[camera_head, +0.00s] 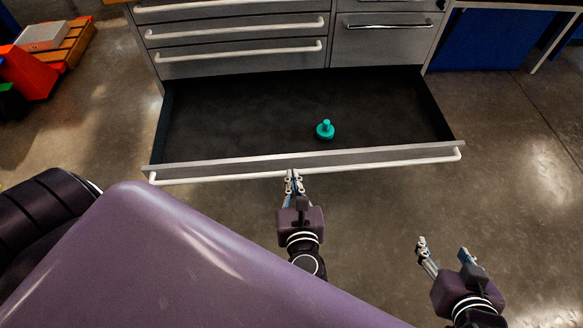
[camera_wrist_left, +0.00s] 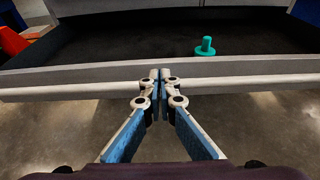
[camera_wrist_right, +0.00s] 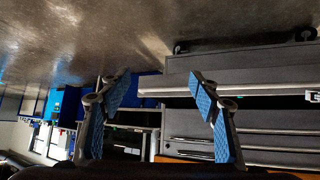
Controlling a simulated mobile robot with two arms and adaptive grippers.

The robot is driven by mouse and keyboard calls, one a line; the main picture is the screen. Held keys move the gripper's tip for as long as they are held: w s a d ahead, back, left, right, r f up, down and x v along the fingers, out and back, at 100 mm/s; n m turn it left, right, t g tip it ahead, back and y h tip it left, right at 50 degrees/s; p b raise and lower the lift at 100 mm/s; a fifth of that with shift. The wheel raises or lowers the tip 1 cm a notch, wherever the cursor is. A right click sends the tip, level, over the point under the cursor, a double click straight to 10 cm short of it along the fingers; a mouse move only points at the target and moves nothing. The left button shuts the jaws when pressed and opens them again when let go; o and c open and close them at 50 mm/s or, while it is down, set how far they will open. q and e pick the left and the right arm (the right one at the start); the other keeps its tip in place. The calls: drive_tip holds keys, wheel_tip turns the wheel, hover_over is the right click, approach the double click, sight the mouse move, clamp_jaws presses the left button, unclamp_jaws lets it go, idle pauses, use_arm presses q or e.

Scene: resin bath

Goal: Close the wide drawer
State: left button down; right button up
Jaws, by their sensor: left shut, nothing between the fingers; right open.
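The wide drawer (camera_head: 240,108) is pulled far out at the bottom of a grey cabinet. Its dark inside shows, and a teal knob-shaped object (camera_head: 325,130) lies in it. A long white handle bar (camera_head: 390,163) runs along the drawer front. My left gripper (camera_head: 293,176) is shut and empty, with its fingertips at the handle bar near the middle of the front; I cannot tell whether they touch it. In the left wrist view the shut fingertips (camera_wrist_left: 160,75) overlap the bar. My right gripper (camera_head: 445,250) is open and empty, right of and in front of the drawer, above the floor.
Other drawers (camera_head: 240,45) above the wide one look closed. A narrower closed drawer (camera_head: 385,42) is at their right. A red and orange object (camera_head: 28,72) stands at the far left. The concrete floor (camera_head: 520,180) at the right is clear.

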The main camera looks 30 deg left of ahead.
sight(290, 159)
use_arm(q)
drive_tip(key=b+x, duration=0.1)
drive_tip(key=x, duration=0.3)
drive_tip(key=shift+w+f, duration=0.1)
drive_tip(key=shift+f, duration=0.05)
drive_tip(key=shift+w+a, duration=0.2)
use_arm(e)
drive_tip(key=w+a+r+t+y, duration=0.1)
drive_tip(key=w+a+r+t, duration=0.1)
drive_tip(key=w+r, duration=0.3)
drive_tip(key=shift+r+t, duration=0.65)
drive_tip(key=shift+t, duration=0.25)
